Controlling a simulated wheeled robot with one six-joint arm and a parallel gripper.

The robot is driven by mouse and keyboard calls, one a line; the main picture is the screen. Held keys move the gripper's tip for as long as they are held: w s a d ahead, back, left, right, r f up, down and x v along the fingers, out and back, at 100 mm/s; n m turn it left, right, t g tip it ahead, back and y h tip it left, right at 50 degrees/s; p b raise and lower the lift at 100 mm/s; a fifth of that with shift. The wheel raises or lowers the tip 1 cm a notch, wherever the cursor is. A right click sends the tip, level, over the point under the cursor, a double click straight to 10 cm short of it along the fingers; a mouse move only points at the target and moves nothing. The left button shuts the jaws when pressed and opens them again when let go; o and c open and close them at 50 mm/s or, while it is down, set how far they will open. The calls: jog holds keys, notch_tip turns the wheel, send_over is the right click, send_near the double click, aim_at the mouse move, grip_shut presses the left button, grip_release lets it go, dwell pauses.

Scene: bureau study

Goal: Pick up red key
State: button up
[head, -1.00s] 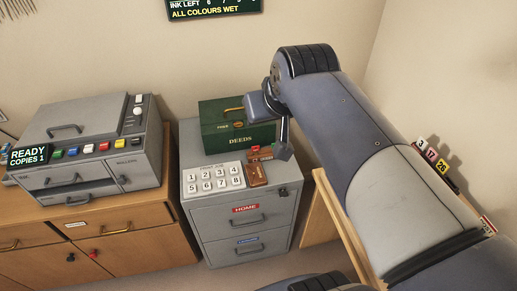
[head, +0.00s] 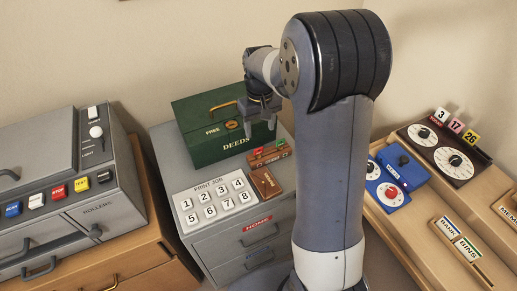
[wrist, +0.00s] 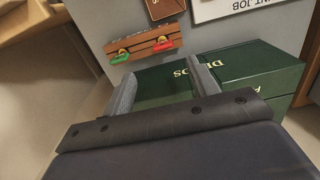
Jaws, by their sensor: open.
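The red key (head: 257,152) hangs at the left of a small wooden rack (head: 270,159) on top of the grey cabinet, with a green key (head: 283,144) beside it. In the wrist view the red key (wrist: 163,46) is at the right of the rack (wrist: 145,43) and the green key (wrist: 122,58) at the left. My gripper (head: 262,124) points down at the front of the green DEEDS box, above and behind the rack. In the wrist view my gripper (wrist: 163,84) is open and empty, its fingers apart from the keys.
The green DEEDS box (head: 200,110) stands close behind the rack. A brown plaque (head: 266,183) and a white PRINT JOB number pad (head: 214,203) lie in front. A grey printer (head: 50,200) is at left; a desk with dials (head: 448,158) is at right.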

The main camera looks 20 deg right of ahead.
aim_at(259, 148)
notch_tip(259, 148, down, 5)
jog(key=shift+s+r, duration=0.1)
jog(key=shift+s+a+f, duration=0.1)
jog(key=shift+a+f, duration=0.05)
jog(key=shift+f, duration=1.25)
jog(key=shift+a+f, duration=0.1)
jog(key=shift+f, duration=1.25)
jog(key=c, duration=1)
